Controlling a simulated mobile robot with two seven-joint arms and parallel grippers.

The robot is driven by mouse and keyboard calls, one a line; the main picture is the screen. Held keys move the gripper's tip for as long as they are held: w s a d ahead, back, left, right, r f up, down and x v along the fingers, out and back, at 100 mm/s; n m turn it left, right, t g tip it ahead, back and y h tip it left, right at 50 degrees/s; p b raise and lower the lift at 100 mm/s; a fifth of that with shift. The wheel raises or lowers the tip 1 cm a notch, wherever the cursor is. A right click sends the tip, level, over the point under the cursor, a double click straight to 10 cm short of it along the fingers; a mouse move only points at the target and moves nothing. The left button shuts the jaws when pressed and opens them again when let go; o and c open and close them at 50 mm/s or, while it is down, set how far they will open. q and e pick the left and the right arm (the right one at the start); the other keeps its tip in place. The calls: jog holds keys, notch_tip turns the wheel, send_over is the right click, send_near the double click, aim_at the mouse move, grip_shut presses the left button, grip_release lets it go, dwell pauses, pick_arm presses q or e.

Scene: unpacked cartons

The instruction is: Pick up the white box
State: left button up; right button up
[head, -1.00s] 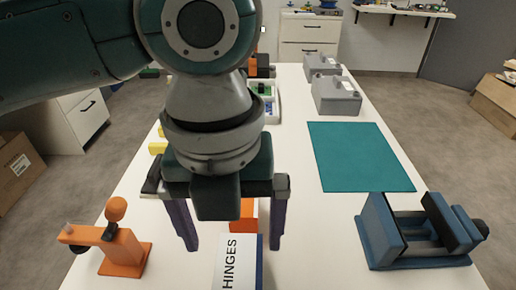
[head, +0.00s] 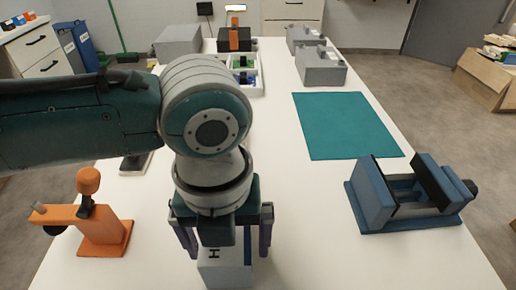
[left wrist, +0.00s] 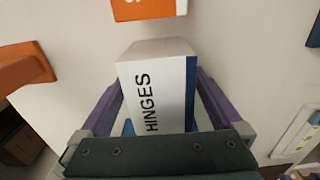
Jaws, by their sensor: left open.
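The white box (head: 223,273), lettered HINGES with a blue side, stands on the white table below my left gripper (head: 226,248). In the left wrist view the white box (left wrist: 152,95) lies between the two purple fingers of my left gripper (left wrist: 160,92). The fingers are open, one on each side of the box, and I cannot tell whether either touches it. In the head view the gripper hides part of the box. My right gripper is not in view.
An orange clamp (head: 98,228) stands at left and a blue vise (head: 405,195) at right. A teal mat (head: 345,125) lies farther back, with grey boxes (head: 320,67) behind it. An orange box (left wrist: 148,9) is just beyond the white box. Table between gripper and vise is clear.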

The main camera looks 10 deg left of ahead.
pick_arm(q)
jog(key=c, duration=1.4)
jog(key=shift+r, duration=0.1)
notch_tip(320, 180, up, 20)
jog(key=p, duration=0.4)
